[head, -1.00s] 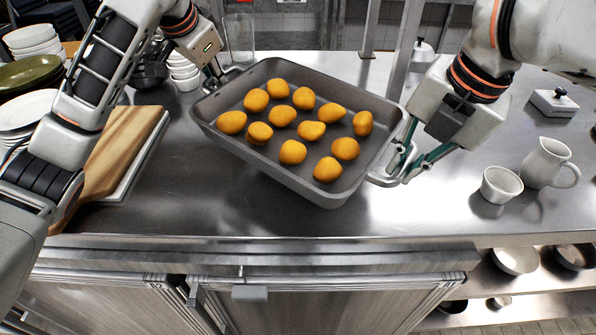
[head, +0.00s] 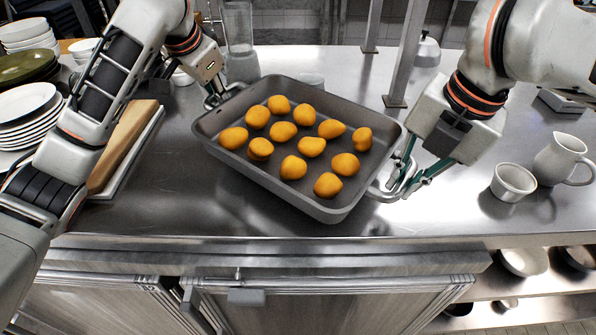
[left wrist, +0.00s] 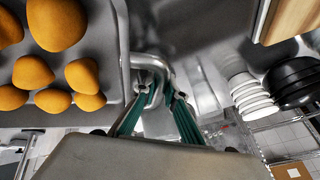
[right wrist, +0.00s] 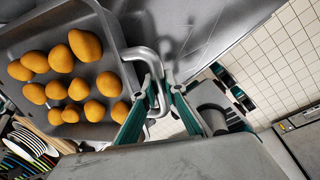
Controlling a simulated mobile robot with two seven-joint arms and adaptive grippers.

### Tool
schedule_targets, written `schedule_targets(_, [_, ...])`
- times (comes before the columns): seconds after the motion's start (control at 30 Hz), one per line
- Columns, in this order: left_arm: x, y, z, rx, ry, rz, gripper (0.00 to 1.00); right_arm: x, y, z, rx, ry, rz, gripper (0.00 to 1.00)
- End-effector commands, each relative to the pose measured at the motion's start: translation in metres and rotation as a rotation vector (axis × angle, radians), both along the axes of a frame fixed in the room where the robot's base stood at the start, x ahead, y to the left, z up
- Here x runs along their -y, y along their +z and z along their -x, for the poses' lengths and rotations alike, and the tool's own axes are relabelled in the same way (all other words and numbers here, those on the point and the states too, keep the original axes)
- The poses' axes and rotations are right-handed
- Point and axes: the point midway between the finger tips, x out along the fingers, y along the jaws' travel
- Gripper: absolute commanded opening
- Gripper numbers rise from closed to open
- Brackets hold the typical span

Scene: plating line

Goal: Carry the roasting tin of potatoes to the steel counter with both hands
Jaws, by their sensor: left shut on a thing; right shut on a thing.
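The grey roasting tin (head: 330,208) holds several golden potatoes (head: 311,147) and is over the steel counter (head: 400,222) in the head view. I cannot tell for sure whether its base touches the counter. My left gripper (head: 222,98) is shut on the tin's left handle; the left wrist view shows the handle (left wrist: 160,75) between the fingers. My right gripper (head: 400,183) is shut on the right handle, which also shows in the right wrist view (right wrist: 150,62). The tin lies slightly skewed, its right end nearer the front edge.
A wooden board (head: 122,140) and stacked white plates (head: 28,118) stand at left. A white ramekin (head: 513,181) and jug (head: 562,160) stand right of my right gripper. A steel post (head: 407,60) and blender jar (head: 238,40) are behind the tin. Counter in front is clear.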

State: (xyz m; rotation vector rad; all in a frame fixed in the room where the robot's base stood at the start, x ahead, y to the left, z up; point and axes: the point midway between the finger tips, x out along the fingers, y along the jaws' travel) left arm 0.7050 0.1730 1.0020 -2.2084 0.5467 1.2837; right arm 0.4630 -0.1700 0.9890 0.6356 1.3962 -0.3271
Motion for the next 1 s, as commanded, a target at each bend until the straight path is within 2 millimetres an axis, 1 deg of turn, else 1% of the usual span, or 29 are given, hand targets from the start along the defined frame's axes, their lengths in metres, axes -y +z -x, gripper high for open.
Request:
schedule_targets(0.03, [-0.006,-0.006,-0.003,0.000,0.011,-0.007,0.00,0.001,-0.007,0.000,-0.009,0.000,0.002,0.00])
schedule_targets(0.1, [-0.006,-0.014,-0.003,-0.008,0.011,-0.008,0.00,0.001,-0.013,0.000,-0.016,0.000,0.002,0.00])
schedule_targets(0.13, [-0.006,-0.011,-0.003,-0.006,0.011,-0.008,0.19,0.001,-0.010,0.000,-0.014,0.001,0.004,0.19])
schedule_targets(0.17, [-0.006,-0.009,-0.003,-0.005,0.011,-0.008,0.27,0.001,-0.009,0.000,-0.012,0.000,0.003,0.27])
schedule_targets(0.2, [-0.005,-0.008,-0.002,-0.005,0.010,-0.007,0.28,0.001,-0.008,0.000,-0.011,0.000,0.003,0.28])
schedule_targets(0.5, [-0.002,-0.009,-0.001,-0.007,0.003,-0.003,0.28,0.000,-0.008,0.000,-0.009,0.000,0.001,0.28])
schedule_targets(0.6, [-0.002,-0.004,0.001,-0.005,0.002,-0.003,0.28,0.000,-0.008,0.000,-0.009,0.000,0.001,0.28])
schedule_targets(0.77, [-0.006,0.016,0.009,0.000,0.005,-0.005,0.28,0.000,-0.008,0.000,-0.009,0.000,0.001,0.28])
schedule_targets(1.0, [-0.009,0.053,0.029,0.001,0.006,-0.006,0.28,0.000,-0.008,0.000,-0.009,0.000,0.001,0.28])
